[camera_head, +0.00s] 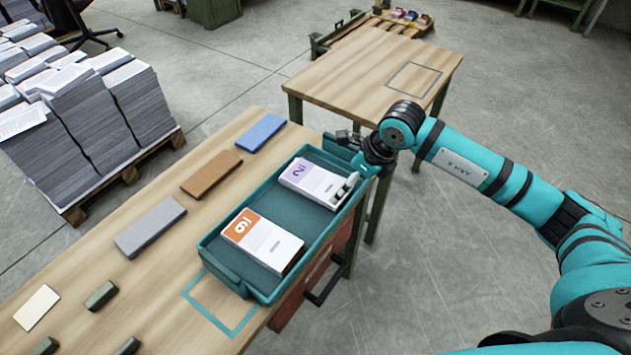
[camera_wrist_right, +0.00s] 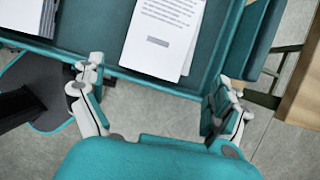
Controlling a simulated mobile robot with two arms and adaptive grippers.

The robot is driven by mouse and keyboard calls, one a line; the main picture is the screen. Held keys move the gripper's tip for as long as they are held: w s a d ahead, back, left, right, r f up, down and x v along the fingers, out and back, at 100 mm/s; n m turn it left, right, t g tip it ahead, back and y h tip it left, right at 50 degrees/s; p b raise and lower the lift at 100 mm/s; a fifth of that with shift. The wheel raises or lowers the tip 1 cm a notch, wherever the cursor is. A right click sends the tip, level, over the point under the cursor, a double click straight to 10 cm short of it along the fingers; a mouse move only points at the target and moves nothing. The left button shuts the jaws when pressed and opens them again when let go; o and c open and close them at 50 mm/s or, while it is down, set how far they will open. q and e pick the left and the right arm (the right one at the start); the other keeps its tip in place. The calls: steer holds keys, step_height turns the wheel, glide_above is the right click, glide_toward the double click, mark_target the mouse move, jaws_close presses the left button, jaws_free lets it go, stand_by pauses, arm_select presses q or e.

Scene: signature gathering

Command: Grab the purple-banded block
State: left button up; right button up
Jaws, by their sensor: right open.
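The purple-banded block (camera_head: 311,180) is a white paper block with a purple band marked 21. It lies in the teal tray (camera_head: 237,283), at the far right end. In the right wrist view the block's white printed face (camera_wrist_right: 163,32) shows ahead, and its purple band is out of frame. My right gripper (camera_head: 348,184) is at the tray's right rim, beside the block's near end. In the right wrist view my right gripper (camera_wrist_right: 157,82) is open and empty, its fingers apart on either side of the block's line. My left gripper is not in view.
An orange-banded block (camera_head: 262,241) lies in the same tray. On the wooden table (camera_head: 100,245) are blue, brown and grey slabs and smaller pieces. A second table (camera_head: 370,67) stands behind, mostly bare. Paper stacks (camera_head: 95,120) on a pallet stand left.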

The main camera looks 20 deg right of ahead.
mark_target(317, 184)
steer(key=x, duration=0.5)
steer(key=shift+a+p, duration=0.2)
steer(key=shift+p, duration=0.15)
steer(key=shift+c, duration=0.3)
steer(key=shift+r, duration=0.1)
steer(key=c, duration=1.3)
steer(key=shift+o, duration=0.2)
steer(key=shift+r, duration=0.1)
